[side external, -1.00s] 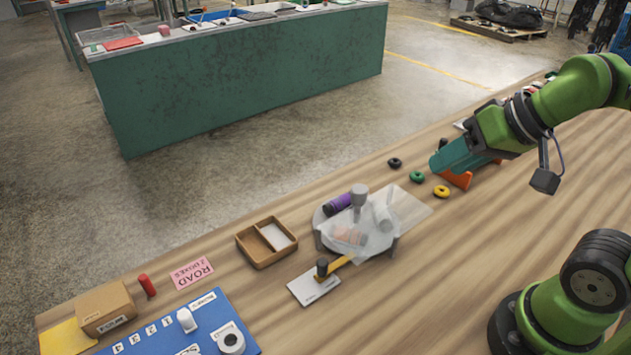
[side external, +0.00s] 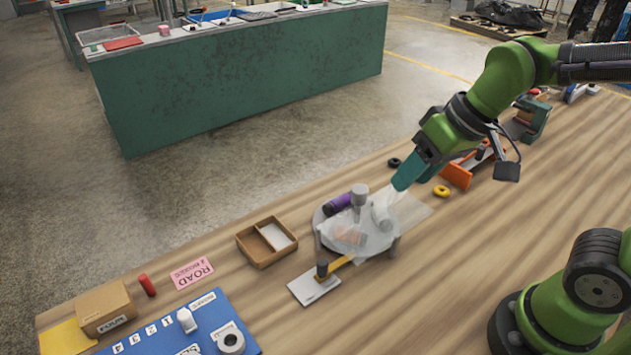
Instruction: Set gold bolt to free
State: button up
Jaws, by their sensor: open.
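The gold bolt (side external: 340,263) is a short gold bar with a black knob (side external: 322,268) at its left end. The knob stands over a pale plate (side external: 314,288) with small lettering that I cannot read. The bar's right end reaches the edge of a round grey turntable (side external: 375,249) under a clear cover. My gripper (side external: 400,186), with teal fingers, is above the far right part of the cover, well apart from the bolt. It is open, though the gap between the fingers is hard to see. Nothing shows in it.
A purple cylinder (side external: 338,204) and a grey post (side external: 359,198) stand at the turntable. A wooden tray (side external: 262,256) is to its left. A yellow ring (side external: 441,191) and an orange holder (side external: 457,176) lie right. Bare table (side external: 420,290) is in front.

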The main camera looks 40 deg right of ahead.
aim_at(322, 262)
jog(key=w+a+f+n+g+h, duration=0.1)
jog(key=w+a+f+n+g, duration=0.1)
jog(key=w+a+n, duration=0.5)
jog(key=w+a+f+n+g+h, duration=0.1)
jog(key=a+f+n+g, duration=0.3)
jog(key=n, duration=0.8)
jog(key=shift+t, duration=0.7)
jog(key=f, duration=0.9)
jog(key=a+f, duration=0.1)
jog(key=f, duration=0.4)
jog(key=shift+s, duration=0.2)
jog(key=shift+r, duration=0.1)
grip_shut()
jog(key=shift+a, duration=0.1)
